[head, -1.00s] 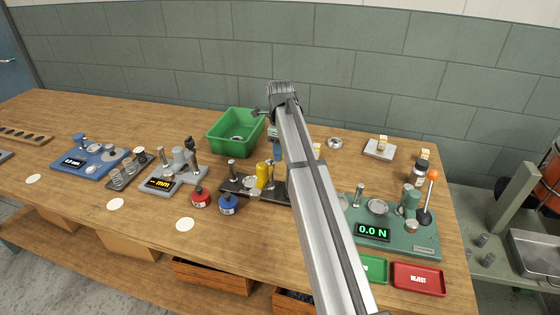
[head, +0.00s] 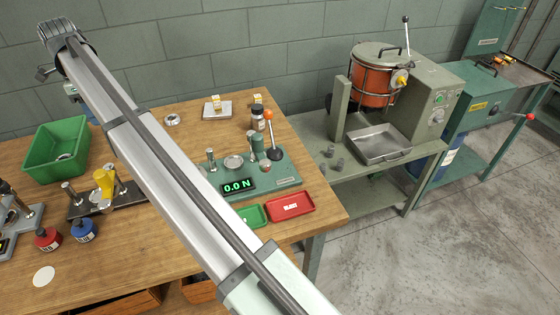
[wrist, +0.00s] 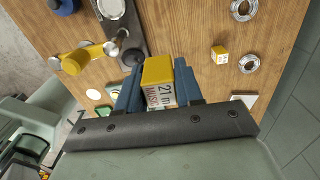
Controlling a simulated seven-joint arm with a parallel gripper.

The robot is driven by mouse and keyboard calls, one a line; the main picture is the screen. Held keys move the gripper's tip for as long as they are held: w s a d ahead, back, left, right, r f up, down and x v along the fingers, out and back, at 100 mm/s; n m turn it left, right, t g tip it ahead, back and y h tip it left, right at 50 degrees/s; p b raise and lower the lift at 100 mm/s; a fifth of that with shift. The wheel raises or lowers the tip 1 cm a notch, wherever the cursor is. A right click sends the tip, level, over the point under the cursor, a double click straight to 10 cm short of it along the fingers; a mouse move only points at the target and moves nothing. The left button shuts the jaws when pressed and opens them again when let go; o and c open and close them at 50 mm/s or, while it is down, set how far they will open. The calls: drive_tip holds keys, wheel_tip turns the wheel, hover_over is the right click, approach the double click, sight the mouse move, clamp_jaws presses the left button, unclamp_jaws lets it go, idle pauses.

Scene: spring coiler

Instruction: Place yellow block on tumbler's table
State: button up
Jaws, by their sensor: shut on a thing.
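My gripper (wrist: 158,88) is shut on a yellow block (wrist: 159,80) with a printed white label, between its blue fingers. The block appears to be above the wooden bench. In the head view my gripper (head: 72,92) is at the left, mostly hidden by my arm, and the held block cannot be seen. The tumbler (head: 378,82), an orange drum in a grey-green frame, stands at the right. The tumbler's table (head: 348,173) is grey-green and well away from my gripper, across a gap from the bench.
A metal tray (head: 380,144) and several small grey pieces (head: 330,152) occupy the tumbler's table. The wooden bench (head: 180,240) holds a green bin (head: 52,170), a force tester (head: 275,180) and a red tray (head: 291,205). Another small yellow block (wrist: 219,54) lies near metal rings.

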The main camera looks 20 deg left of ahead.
drive_tip(key=w+d+m, duration=0.1)
drive_tip(key=w+d, duration=0.3)
drive_tip(key=w, duration=0.5)
drive_tip(key=w+d+m, duration=0.1)
drive_tip(key=w+d, duration=0.2)
drive_tip(key=w, duration=0.5)
drive_tip(key=m, duration=0.7)
hover_over(314, 154)
drive_tip(key=s, duration=0.4)
drive_tip(key=shift+w+d+f, duration=0.1)
drive_tip(key=shift+d+f, duration=0.05)
drive_tip(key=shift+f, duration=7.3)
drive_tip(key=shift+w+d+f, duration=0.1)
drive_tip(key=shift+d+f, duration=0.1)
drive_tip(key=shift+f, duration=7.25)
drive_tip(key=shift+d+f, duration=0.15)
drive_tip(key=shift+f, duration=7.3)
drive_tip(key=shift+f, duration=0.1)
drive_tip(key=o, duration=1)
